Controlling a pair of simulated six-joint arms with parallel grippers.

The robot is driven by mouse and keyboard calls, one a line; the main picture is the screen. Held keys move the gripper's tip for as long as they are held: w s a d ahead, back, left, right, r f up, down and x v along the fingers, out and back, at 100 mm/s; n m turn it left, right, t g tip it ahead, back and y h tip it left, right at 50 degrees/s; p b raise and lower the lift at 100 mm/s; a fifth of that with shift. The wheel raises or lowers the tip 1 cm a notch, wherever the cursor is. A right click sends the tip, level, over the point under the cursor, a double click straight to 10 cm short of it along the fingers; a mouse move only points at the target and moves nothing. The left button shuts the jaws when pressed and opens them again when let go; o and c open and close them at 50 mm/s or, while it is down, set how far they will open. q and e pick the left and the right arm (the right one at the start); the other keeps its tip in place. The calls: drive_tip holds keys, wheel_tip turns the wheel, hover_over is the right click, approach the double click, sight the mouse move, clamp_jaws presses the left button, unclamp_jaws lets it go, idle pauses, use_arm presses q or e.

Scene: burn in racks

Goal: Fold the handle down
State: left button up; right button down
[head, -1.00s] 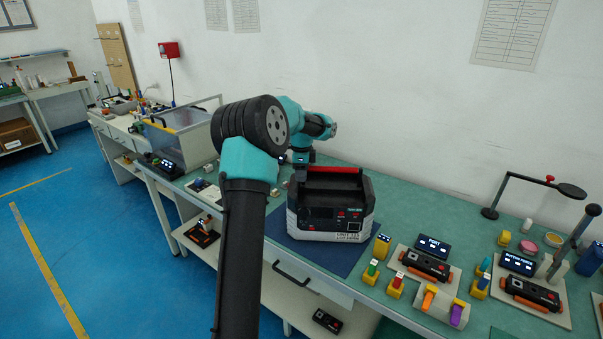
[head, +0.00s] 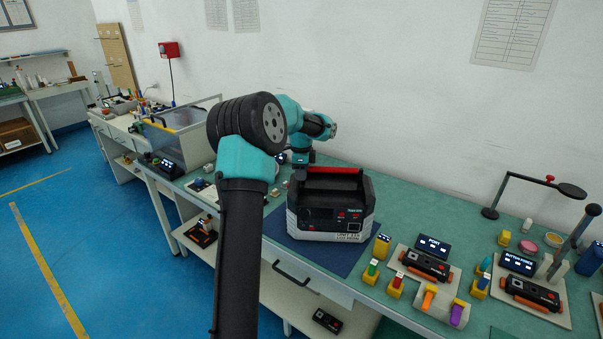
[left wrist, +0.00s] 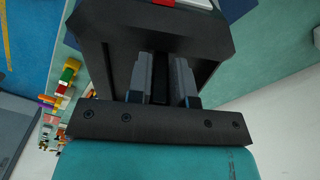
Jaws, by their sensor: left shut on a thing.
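The boxy unit (head: 318,230) has a white lower body and a dark front panel with small red parts and a label. It stands on a dark blue mat (head: 275,228) on the green bench. Its black handle with a red grip bar (head: 334,171) stands up above the top. My left gripper (head: 299,171) is at the handle's left side, its fingers partly hidden. In the left wrist view, the two grey fingers (left wrist: 163,75) are closed around a dark bar of the black handle (left wrist: 205,35). My right gripper is not in view.
To the right are a yellow block (head: 382,247), small colored parts in holders and two boards with black devices (head: 427,265). A lamp-like stand (head: 492,212) is at the back right. A clear-sided bin (head: 185,140) stands left behind my arm.

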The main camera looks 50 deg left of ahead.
use_arm(q)
drive_tip(key=shift+o, duration=0.2)
drive_tip(key=shift+s+d+f, duration=0.15)
drive_tip(key=shift+d+f, duration=0.05)
drive_tip(key=shift+f, duration=0.1)
drive_tip(key=o, duration=0.3)
drive_tip(key=shift+o, duration=0.3)
drive_tip(key=shift+s+d, duration=0.1)
drive_tip(key=shift+o, duration=0.9)
drive_tip(key=shift+s+d+f, duration=0.1)
drive_tip(key=shift+s+d, duration=0.15)
drive_tip(key=shift+o, duration=0.2)
drive_tip(key=shift+d, duration=0.1)
drive_tip(key=shift+o, duration=1.2)
drive_tip(key=shift+s+d+f, duration=0.3)
drive_tip(key=shift+s, duration=0.05)
